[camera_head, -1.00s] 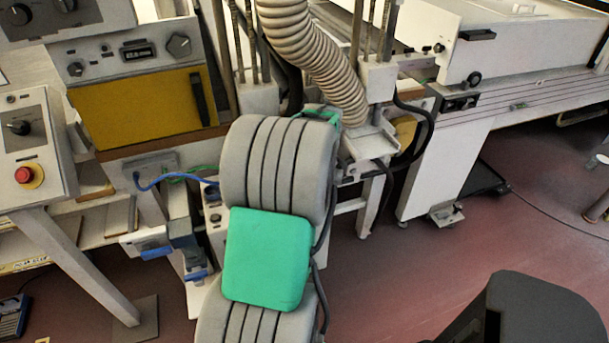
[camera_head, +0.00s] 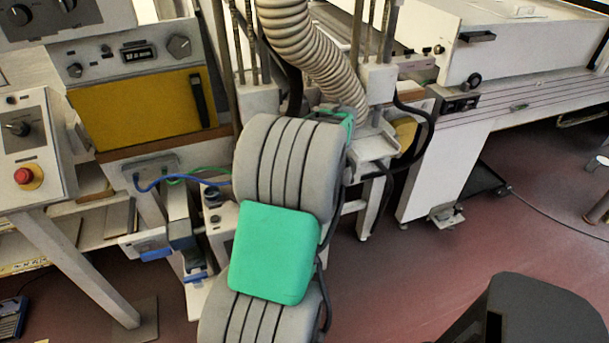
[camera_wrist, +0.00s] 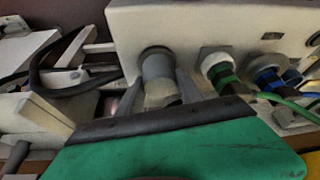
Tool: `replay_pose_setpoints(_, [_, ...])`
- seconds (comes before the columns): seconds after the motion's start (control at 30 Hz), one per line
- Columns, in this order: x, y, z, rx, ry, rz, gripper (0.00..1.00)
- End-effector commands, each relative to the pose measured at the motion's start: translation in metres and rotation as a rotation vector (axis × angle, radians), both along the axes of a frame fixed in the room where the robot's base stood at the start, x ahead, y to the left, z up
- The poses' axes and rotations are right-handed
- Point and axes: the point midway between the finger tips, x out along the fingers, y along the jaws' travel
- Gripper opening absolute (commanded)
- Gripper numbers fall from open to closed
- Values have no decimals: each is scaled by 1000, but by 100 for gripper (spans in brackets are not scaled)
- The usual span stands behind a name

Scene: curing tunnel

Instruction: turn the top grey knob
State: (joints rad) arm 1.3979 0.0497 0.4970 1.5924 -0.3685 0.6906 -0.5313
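In the wrist view, a grey round knob-like part (camera_wrist: 158,65) sticks out of a pale box (camera_wrist: 200,22). My green gripper body fills the bottom of that view. In the head view, my grey and green arm hides the gripper. A grey knob (camera_head: 179,46) is on the panel above the yellow plate. I cannot tell whether the part between my fingers is the top grey knob.
In the wrist view, a green-banded connector (camera_wrist: 220,70) and a blue one (camera_wrist: 268,78) stand close to the right of the fingers. A dark hose (camera_wrist: 55,80) loops at left. In the head view, blue and green cables (camera_head: 185,180) run behind my arm.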

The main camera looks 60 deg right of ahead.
Motion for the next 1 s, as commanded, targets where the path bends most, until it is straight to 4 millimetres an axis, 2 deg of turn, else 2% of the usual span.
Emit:
replay_pose_setpoints(0.03, [0, 0, 0, -1, 0, 0, 47])
replay_pose_setpoints(0.27, [0, 0, 0, 0, 0, -1, 64])
replay_pose_setpoints(0.53, [-1, 0, 3, -1, -1, -1, 64])
replay_pose_setpoints(0.83, [-19, 11, 54, -4, 0, -2, 64])
replay_pose_setpoints(1.0, [-25, 16, 71, 0, 0, -1, 64])
